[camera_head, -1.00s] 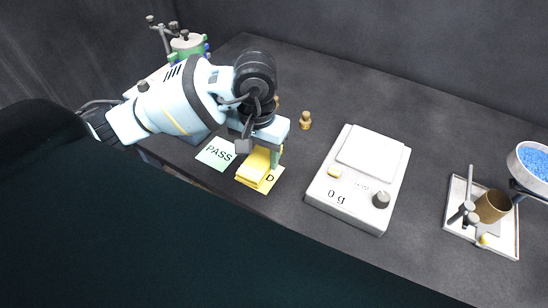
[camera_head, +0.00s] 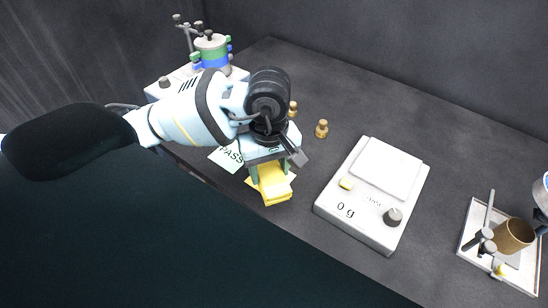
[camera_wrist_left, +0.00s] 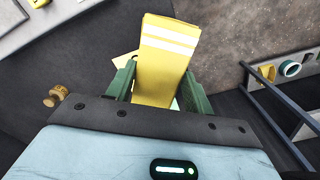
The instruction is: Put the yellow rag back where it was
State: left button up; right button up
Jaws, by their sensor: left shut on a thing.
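The yellow rag (camera_head: 274,184) is a folded cloth held in my left gripper (camera_head: 270,174), over the yellow card (camera_head: 254,184) near the table's front edge. In the left wrist view the rag (camera_wrist_left: 165,62) shows pale stripes and sits between the two green fingers of the left gripper (camera_wrist_left: 160,90). The rag hides most of the yellow card; I cannot tell whether the rag touches it. A pale green PASS card (camera_head: 228,157) lies just left of it. My right gripper is not in view.
A white scale (camera_head: 372,195) reading 0 g stands right of the rag. Small brass weights (camera_head: 321,129) stand behind it. A sieve shaker (camera_head: 211,52) is at the back left. A white tray (camera_head: 472,243) with a brown cup (camera_head: 514,236) is at far right.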

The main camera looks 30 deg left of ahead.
aim_at(260, 177)
pick_arm(q)
jog(key=n, duration=0.4)
jog(key=f+n, duration=0.1)
jog(key=shift+s+a+f+n, duration=0.1)
jog(key=shift+s+a+n, duration=0.25)
jog(key=shift+s+n, duration=0.05)
jog(key=n, duration=0.4)
jog(key=s+f+n+b, duration=0.1)
jog(key=n, duration=0.2)
jog(key=shift+a, duration=0.35)
jog(key=n, duration=0.6)
jog(key=s+a+f+n+b, duration=0.1)
jog(key=n, duration=0.1)
jog(key=shift+s+f+n, duration=0.1)
jog(key=shift+n, duration=0.3)
jog(key=n, duration=0.3)
jog(key=shift+s, duration=0.15)
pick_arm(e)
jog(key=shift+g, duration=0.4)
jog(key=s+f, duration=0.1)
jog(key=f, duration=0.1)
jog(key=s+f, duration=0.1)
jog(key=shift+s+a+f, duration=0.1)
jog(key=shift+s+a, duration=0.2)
